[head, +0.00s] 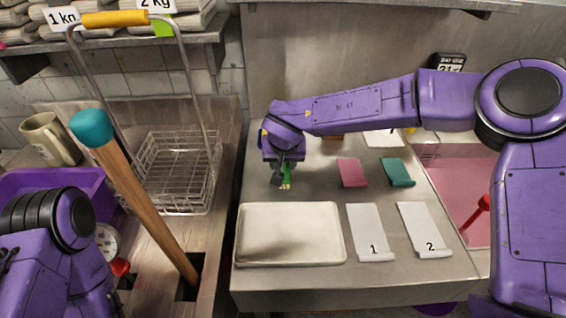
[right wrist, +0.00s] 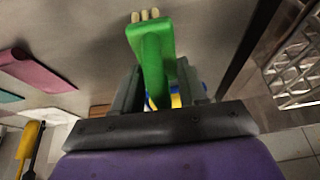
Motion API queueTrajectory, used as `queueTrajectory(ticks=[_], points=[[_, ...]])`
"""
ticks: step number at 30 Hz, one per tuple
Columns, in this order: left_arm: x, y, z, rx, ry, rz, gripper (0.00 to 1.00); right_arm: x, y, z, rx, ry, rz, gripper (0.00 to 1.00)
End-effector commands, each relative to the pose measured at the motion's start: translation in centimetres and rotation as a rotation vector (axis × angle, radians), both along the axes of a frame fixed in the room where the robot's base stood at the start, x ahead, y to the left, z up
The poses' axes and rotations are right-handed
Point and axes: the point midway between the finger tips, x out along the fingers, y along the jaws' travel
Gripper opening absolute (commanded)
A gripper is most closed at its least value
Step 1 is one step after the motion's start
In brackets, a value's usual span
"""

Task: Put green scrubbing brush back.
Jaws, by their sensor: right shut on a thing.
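The green scrubbing brush (right wrist: 153,45) is between the fingers of my right gripper (right wrist: 158,85), with pale bristles at its far end. In the head view my right gripper (head: 285,176) is shut on the brush (head: 286,172), which hangs over the steel table behind the cream tray (head: 290,234). Most of the brush is hidden by the gripper there. My left arm shows at the lower left of the head view, but its gripper is not in view.
A pink cloth (head: 352,172) and a teal cloth (head: 397,172) lie right of the brush. White cards 1 (head: 371,232) and 2 (head: 424,230) lie right of the tray. A wire basket (head: 176,172), a teal-topped wooden pole (head: 140,190) and a mug (head: 50,139) stand left.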

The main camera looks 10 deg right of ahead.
Motion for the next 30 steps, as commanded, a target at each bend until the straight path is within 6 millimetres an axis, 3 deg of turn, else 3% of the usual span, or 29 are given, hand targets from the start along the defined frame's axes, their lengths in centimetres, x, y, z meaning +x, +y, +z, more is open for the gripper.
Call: queueTrajectory(ticks=[2,3,4,5,15,25,30], points=[[0.0,0.0,0.3,0.000,0.000,0.000,0.38,0.0,0.0,-0.1,-0.001,0.001,0.000,0.13],[0.0,0.0,0.2,-0.001,0.001,0.000,0.38,0.0,0.0,-0.2,-0.001,0.000,0.000,0.55],[0.0,0.0,0.1,-0.001,0.001,0.000,0.38,0.0,0.0,-0.2,-0.001,0.000,0.000,0.65],[0.0,0.0,0.1,0.000,0.000,0.000,0.38,0.0,0.0,-0.2,-0.001,0.000,0.000,0.67],[0.0,0.0,-0.3,0.000,0.000,0.000,0.38,0.0,0.0,0.3,0.001,-0.002,0.000,0.67],[0.0,0.0,-0.2,0.000,0.000,0.000,0.38,-3.0,0.5,7.7,0.002,-0.006,0.000,0.67],[0.0,0.0,-0.2,0.000,0.000,0.000,0.38,-4.2,0.7,10.5,0.001,-0.002,0.000,0.67]])
